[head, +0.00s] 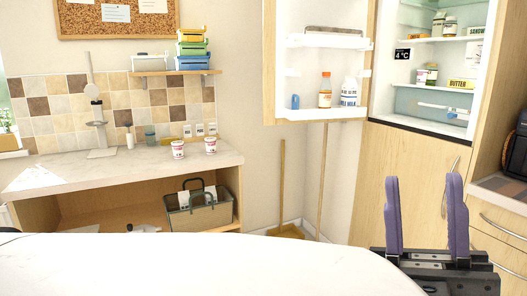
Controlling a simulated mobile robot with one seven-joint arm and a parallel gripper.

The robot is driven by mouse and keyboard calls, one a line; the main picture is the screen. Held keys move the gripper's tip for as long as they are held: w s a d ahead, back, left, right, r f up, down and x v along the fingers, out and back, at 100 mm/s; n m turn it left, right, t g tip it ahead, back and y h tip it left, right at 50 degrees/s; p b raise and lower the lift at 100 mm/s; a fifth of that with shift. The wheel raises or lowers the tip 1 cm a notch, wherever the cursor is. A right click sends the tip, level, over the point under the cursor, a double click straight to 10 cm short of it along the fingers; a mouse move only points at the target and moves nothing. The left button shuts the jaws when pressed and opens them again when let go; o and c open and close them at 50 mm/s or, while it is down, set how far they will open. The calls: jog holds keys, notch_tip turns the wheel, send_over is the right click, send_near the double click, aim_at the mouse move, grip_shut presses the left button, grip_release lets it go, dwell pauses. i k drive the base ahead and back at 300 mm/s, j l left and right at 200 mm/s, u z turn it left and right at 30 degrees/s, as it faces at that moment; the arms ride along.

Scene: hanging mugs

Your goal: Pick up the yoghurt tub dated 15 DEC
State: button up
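Two small white tubs with pink-red markings, which look like yoghurt tubs, stand upright on the counter at the left: one left tub (178,149) and one right tub (210,146). Their dates are too small to read, so I cannot tell which is dated 15 DEC. My gripper (424,183) is at the lower right, its two purple fingers pointing up and spread apart. It is open with nothing between the fingers, and well away from both tubs.
A basket (200,212) sits on the shelf below. A white surface (200,265) fills the foreground. The fridge (430,105) stands open at the right, its door (325,75) swung left.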

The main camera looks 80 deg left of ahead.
aim_at(210, 143)
jog(key=u, duration=2.7)
jog(key=i+u, duration=0.25)
jog(key=i, duration=0.15)
jog(key=i+l+u, duration=0.25)
jog(key=i, duration=0.45)
